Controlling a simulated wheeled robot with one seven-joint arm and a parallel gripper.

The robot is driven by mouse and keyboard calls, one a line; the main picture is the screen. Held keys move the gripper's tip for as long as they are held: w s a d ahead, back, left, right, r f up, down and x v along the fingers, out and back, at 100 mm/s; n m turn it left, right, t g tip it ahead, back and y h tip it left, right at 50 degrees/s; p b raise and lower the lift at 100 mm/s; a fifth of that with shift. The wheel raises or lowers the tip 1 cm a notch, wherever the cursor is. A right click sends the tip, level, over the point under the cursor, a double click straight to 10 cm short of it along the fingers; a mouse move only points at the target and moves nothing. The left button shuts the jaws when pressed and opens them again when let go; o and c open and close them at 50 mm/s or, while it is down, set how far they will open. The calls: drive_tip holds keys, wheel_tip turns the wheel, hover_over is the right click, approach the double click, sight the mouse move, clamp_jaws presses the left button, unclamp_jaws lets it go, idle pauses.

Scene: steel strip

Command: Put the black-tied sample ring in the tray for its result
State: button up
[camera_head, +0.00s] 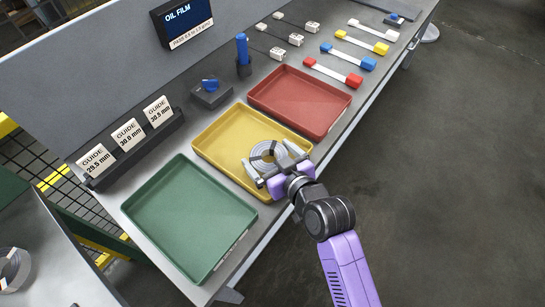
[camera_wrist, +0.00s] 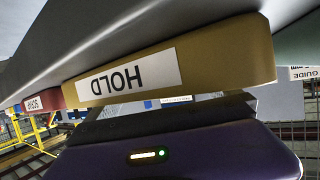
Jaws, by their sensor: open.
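A grey sample ring (camera_head: 266,150) is at the yellow tray (camera_head: 212,134) in the head view, with dark marks on its band; I cannot clearly make out the tie's colour. My gripper (camera_head: 269,158) is open at the tray's front side, with one finger on each side of the ring. I cannot tell whether the ring rests on the tray floor. In the wrist view the yellow tray's front wall (camera_wrist: 200,58) carries an upside-down HOLD label. The ring is not visible there. A green tray (camera_head: 190,215) and a red tray (camera_head: 300,100) flank the yellow one; both look empty.
A rack of guide cards (camera_head: 128,135) and a box with a blue knob (camera_head: 211,93) stand behind the trays. A screen reading OIL FILM (camera_head: 182,22) is on the back panel. Coloured tagged strips (camera_head: 333,72) lie to the right. Another coil (camera_head: 14,268) sits on the left side table.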

drive_tip(key=b+v, duration=0.1)
drive_tip(key=v, duration=1.1)
drive_tip(key=shift+r, duration=0.1)
drive_tip(key=s+d+f+m+t+h, duration=0.2)
drive_tip(key=s+d+f+m+h, duration=0.2)
drive_tip(key=s+d, duration=0.85)
drive_tip(key=s+d+r+m+h, duration=0.1)
drive_tip(key=s+r, duration=0.2)
drive_tip(key=s, duration=0.4)
drive_tip(key=s+d+r+t+h, duration=0.1)
drive_tip(key=s+r, duration=0.3)
drive_tip(key=s, duration=0.4)
drive_tip(key=shift+s+d+m+h, duration=0.2)
drive_tip(key=shift+m+h, duration=0.1)
drive_tip(key=shift+m, duration=0.1)
drive_tip(key=shift+r, duration=0.15)
